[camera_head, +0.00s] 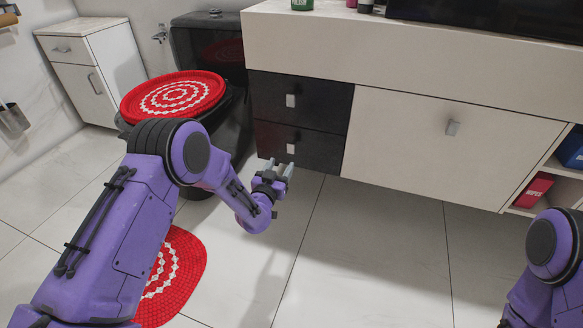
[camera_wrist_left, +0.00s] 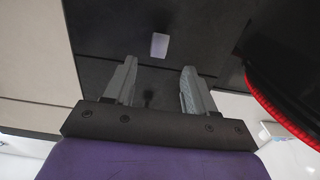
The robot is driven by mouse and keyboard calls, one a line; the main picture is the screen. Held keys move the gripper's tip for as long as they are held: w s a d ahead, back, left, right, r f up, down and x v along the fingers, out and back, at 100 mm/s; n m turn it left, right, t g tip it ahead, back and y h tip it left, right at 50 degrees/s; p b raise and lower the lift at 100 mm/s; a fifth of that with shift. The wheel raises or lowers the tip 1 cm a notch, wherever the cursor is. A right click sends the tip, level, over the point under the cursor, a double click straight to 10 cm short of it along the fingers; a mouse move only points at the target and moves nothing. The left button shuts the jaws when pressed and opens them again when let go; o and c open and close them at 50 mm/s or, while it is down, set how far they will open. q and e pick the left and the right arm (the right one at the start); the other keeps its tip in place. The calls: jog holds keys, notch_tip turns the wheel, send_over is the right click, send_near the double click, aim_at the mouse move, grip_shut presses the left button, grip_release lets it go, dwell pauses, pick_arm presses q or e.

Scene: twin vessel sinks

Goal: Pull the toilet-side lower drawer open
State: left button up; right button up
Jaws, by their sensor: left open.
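The toilet-side lower drawer (camera_head: 315,150) is a dark front at the left end of the vanity. It looks closed, under a matching dark upper drawer (camera_head: 320,100). Its small pale handle (camera_head: 290,149) shows just above my left gripper (camera_head: 281,170) in the head view. In the left wrist view, which looks upside down, a pale handle (camera_wrist_left: 159,45), apparently the lower drawer's, lies beyond the fingertips. My left gripper (camera_wrist_left: 158,72) is open, with nothing between its fingers, and apart from the handle. My right arm shows at the right edge; its gripper is out of view.
A black toilet with a red-and-white lid cover (camera_head: 173,96) stands left of the drawers, close to my left arm. A red mat (camera_head: 185,275) lies on the floor. A wide pale door (camera_head: 440,140) adjoins the drawers. The tiled floor in front (camera_head: 370,250) is clear.

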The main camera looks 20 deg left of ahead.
aim_at(291, 148)
pick_arm(q)
jog(key=w+b, duration=0.3)
jog(key=w, duration=0.3)
jog(key=shift+w+d+f, duration=0.1)
jog(key=w+b, duration=0.1)
jog(key=w, duration=0.3)
jog(key=shift+d+b, duration=0.1)
jog(key=shift+b, duration=0.25)
jog(key=shift+w+r, duration=0.25)
grip_shut()
pick_arm(e)
jog(key=d+f, duration=0.1)
jog(key=d+f+n, duration=0.1)
jog(key=f, duration=0.1)
jog(key=d+f+n, duration=0.1)
jog(key=shift+s+d+f+g, duration=0.2)
jog(key=shift+s+g, duration=0.1)
jog(key=shift+g, duration=0.1)
